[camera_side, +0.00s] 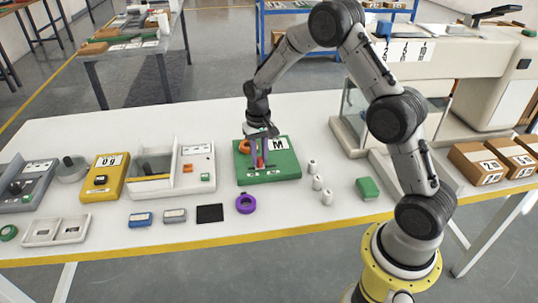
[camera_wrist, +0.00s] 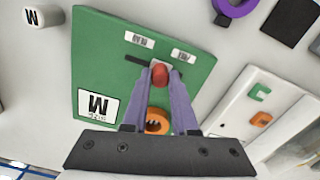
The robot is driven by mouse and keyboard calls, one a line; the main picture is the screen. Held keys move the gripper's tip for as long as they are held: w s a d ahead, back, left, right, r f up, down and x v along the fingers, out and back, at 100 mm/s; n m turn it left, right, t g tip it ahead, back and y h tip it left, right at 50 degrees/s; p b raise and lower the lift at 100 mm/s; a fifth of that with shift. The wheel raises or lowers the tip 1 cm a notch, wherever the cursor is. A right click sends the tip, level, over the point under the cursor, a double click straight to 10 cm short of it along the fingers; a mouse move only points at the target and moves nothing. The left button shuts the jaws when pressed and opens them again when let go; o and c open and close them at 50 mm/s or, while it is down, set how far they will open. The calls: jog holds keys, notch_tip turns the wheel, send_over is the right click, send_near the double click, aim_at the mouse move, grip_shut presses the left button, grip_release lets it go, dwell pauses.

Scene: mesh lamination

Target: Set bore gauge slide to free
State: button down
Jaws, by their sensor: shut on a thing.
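A green unit (camera_side: 289,159), apparently the bore gauge, lies on the white table and carries a large M label. In the wrist view its green face (camera_wrist: 98,45) has a dark slot (camera_wrist: 137,60) and a red slide knob (camera_wrist: 160,76). Two small white labels sit beyond the slot, a left one (camera_wrist: 137,38) and a right one (camera_wrist: 183,56); their print is unreadable. My gripper (camera_wrist: 160,70) is shut on the red knob, a finger at each side. In the side view my gripper (camera_side: 261,163) points down at the unit. Part of the slot is hidden by the knob and fingers.
An orange ring-like part (camera_wrist: 157,121) sits on the unit, close to my fingers. White cylinders (camera_side: 317,182) and a green block (camera_side: 367,188) stand to the right. A purple ring (camera_side: 245,204) and a black pad (camera_side: 210,213) lie in front. A white device (camera_side: 195,168) is at left.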

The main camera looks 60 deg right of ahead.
jog(key=shift+w+a+r, duration=0.1)
jog(key=shift+w+a, duration=0.75)
jog(key=shift+w, duration=0.05)
jog(key=c, duration=0.7)
grip_release()
notch_tip(320, 180, up, 14)
